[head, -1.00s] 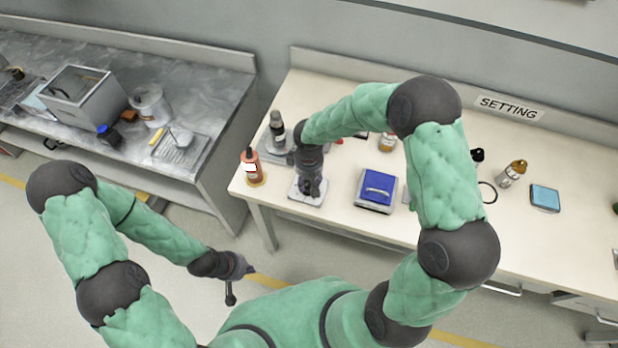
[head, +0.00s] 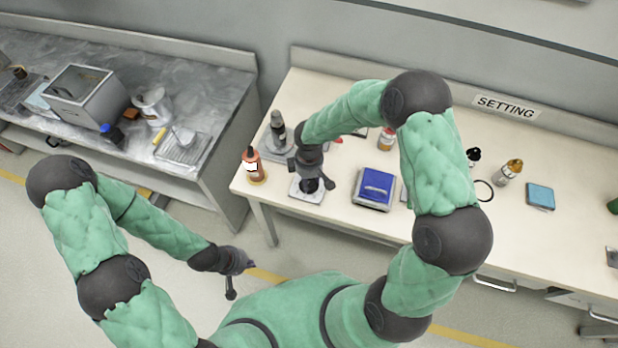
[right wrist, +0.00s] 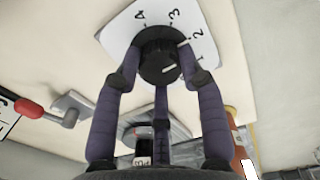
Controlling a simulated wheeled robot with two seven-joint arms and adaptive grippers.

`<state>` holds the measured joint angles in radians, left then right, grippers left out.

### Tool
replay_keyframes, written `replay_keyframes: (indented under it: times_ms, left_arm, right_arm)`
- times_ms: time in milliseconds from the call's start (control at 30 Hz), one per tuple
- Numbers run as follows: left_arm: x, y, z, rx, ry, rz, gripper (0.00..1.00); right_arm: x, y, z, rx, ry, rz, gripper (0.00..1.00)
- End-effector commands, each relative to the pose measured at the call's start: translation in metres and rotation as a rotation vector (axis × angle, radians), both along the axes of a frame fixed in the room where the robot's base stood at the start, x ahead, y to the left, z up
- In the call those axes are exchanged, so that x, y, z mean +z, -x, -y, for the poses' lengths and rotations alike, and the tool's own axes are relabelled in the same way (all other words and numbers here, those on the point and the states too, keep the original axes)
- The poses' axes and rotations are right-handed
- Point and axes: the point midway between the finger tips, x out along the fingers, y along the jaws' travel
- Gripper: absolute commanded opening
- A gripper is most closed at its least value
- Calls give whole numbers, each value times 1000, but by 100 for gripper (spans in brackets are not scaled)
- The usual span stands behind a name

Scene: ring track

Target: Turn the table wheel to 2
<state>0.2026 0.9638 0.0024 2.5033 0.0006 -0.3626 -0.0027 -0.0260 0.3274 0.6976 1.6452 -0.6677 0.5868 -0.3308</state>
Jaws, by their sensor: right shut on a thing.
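The table wheel is a black round knob (right wrist: 158,52) on a white plate (right wrist: 205,22) with the figures 1 to 4 around its edge. In the right wrist view the fingers of my right gripper (right wrist: 160,72) close around the wheel, one on each side and one below. A pale mark shows on the wheel's lower face and a white line beside the 2; I cannot tell surely which is the pointer. In the head view the plate (head: 296,192) lies at the table's front left, mostly under my right gripper (head: 312,184). My left gripper (head: 240,280) hangs empty over the floor, fingers apart.
A blue-topped box (head: 375,188) stands to the right. A red-handled lever (right wrist: 30,108) shows at the left in the right wrist view.

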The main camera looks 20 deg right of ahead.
Motion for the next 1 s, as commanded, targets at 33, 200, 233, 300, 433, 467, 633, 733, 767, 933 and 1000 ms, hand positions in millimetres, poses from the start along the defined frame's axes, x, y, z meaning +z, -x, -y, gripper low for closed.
replay_keyframes:
  times_ms: [33,200,233,300,433,467,633,733,767,933,1000]
  left_arm:
    - [0,0,0,0,0,0,0]
    - [0,0,0,0,0,0,0]
    - [0,0,0,0,0,0,0]
    - [0,0,0,0,0,0,0]
    - [0,0,0,0,0,0,0]
    - [0,0,0,0,0,0,0]
    - [0,0,0,0,0,0,0]
    - [0,0,0,0,0,0,0]
    - [0,0,0,0,0,0,0]
    - [0,0,0,0,0,0,0]
    - [0,0,0,0,0,0,0]
  right_arm:
    - [1,-1,0,1,-1,3,8]
    - [0,-1,0,0,-1,3,8]
    - [0,-1,0,0,-1,3,8]
    - [0,-1,0,0,-1,3,8]
    - [0,-1,0,0,0,3,64]
    - [0,-1,0,0,0,3,64]
    - [0,-1,0,0,0,1,64]
    - [1,-1,0,0,0,1,64]
    - [2,-1,0,0,0,1,64]
    - [20,-1,0,-1,1,4,64]
    - [32,-2,0,-1,0,6,64]
